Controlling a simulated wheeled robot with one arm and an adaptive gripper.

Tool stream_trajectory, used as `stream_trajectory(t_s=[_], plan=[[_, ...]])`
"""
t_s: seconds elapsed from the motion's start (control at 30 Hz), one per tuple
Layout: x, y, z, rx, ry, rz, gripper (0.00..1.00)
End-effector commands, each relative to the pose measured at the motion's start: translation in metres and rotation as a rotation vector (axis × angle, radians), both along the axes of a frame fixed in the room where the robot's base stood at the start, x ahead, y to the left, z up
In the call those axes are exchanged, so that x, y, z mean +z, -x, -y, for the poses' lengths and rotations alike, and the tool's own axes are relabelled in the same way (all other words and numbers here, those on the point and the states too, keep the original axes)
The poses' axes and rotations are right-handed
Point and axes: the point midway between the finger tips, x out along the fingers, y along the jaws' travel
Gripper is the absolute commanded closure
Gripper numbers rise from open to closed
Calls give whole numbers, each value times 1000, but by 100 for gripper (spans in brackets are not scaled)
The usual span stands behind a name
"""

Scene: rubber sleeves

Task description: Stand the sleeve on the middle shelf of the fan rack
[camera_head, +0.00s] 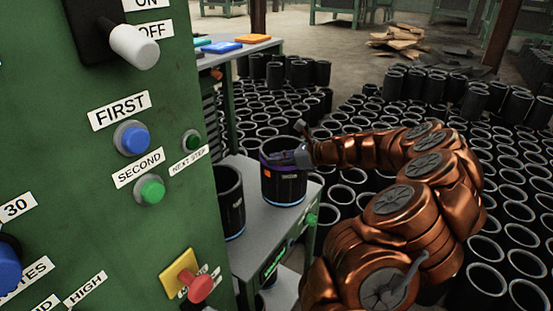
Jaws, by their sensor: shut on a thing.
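A black rubber sleeve (284,188) with a light blue line at its foot and a small orange mark stands upright over the grey shelf (262,231), near its right edge. I cannot tell whether its foot touches the shelf. My gripper (280,160) comes from the right and is shut on the sleeve near its top rim. A purple band shows around the sleeve at the fingers. A second dark sleeve (230,202) stands on the same shelf to the left, apart from the held one and partly hidden by the green panel. I cannot tell which shelf is the middle one.
A green control panel (80,180) with buttons and labels fills the left side, close to the shelf. Many black sleeves (380,115) cover the floor behind and to the right. A bench (245,48) with coloured trays stands behind. Little free floor shows.

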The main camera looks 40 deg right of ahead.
Motion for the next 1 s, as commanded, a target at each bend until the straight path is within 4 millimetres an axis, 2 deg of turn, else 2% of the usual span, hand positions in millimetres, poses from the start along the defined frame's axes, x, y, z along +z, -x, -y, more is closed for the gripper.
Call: stream_trajectory(t_s=[0.37, 0.4, 0.63, 1.0], plan=[[-3, 0, 0, -1, 1, 3, 100], [-4, 0, 0, 0, 1, 2, 85], [-4, 0, 0, 0, 1, 2, 61], [-2, 1, 0, 0, 1, 2, 60]])
